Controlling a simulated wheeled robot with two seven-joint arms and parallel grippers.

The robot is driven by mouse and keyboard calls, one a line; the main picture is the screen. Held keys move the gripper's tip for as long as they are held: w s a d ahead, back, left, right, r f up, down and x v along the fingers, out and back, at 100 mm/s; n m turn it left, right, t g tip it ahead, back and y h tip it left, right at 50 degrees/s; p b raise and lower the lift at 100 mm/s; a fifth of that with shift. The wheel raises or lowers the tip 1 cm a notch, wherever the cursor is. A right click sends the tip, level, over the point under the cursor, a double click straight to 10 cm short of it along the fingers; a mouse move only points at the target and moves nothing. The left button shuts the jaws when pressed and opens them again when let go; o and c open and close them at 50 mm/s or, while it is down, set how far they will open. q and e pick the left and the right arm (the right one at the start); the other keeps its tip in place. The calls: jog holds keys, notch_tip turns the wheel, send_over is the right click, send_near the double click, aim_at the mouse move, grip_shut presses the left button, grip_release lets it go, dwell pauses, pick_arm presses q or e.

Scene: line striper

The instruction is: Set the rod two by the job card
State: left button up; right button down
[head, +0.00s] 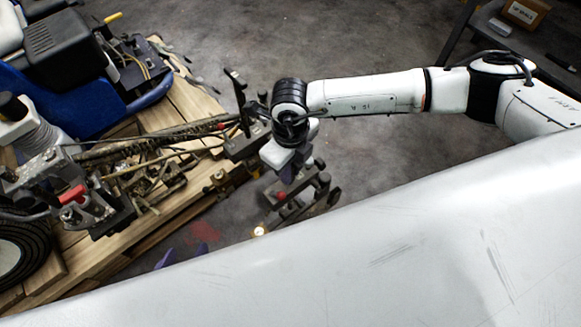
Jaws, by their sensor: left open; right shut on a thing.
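The line striper (70,60), with a blue body and black parts, stands on a wooden pallet at the left. A long dark bar assembly (150,145) runs from it toward the middle. At its right end is a dark bracket (300,197) with round knobs and a red spot. My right gripper (302,168) points down and is shut at this bracket; the held part is mostly hidden. I cannot tell which part is rod two. I make out no job card.
A large white surface (400,240), blurred close up, covers the lower right and hides what lies beneath. The wooden pallet (190,95) fills the left. A dark table with a cardboard box (525,12) stands at the upper right. Grey floor (360,45) is clear at the top middle.

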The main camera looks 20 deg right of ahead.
jog(key=c, duration=1.7)
grip_release()
jog(key=shift+f, duration=0.35)
pick_arm(q)
jog(key=shift+w+f, duration=0.1)
pick_arm(e)
jog(key=shift+o, duration=0.2)
jog(key=shift+r, duration=0.1)
notch_tip(320, 180, up, 9)
jog(key=shift+r+p, duration=0.15)
jog(key=shift+p, duration=1)
pick_arm(q)
jog(key=shift+a+r, duration=0.15)
jog(key=shift+r, duration=0.2)
pick_arm(e)
jog(key=shift+r, duration=0.5)
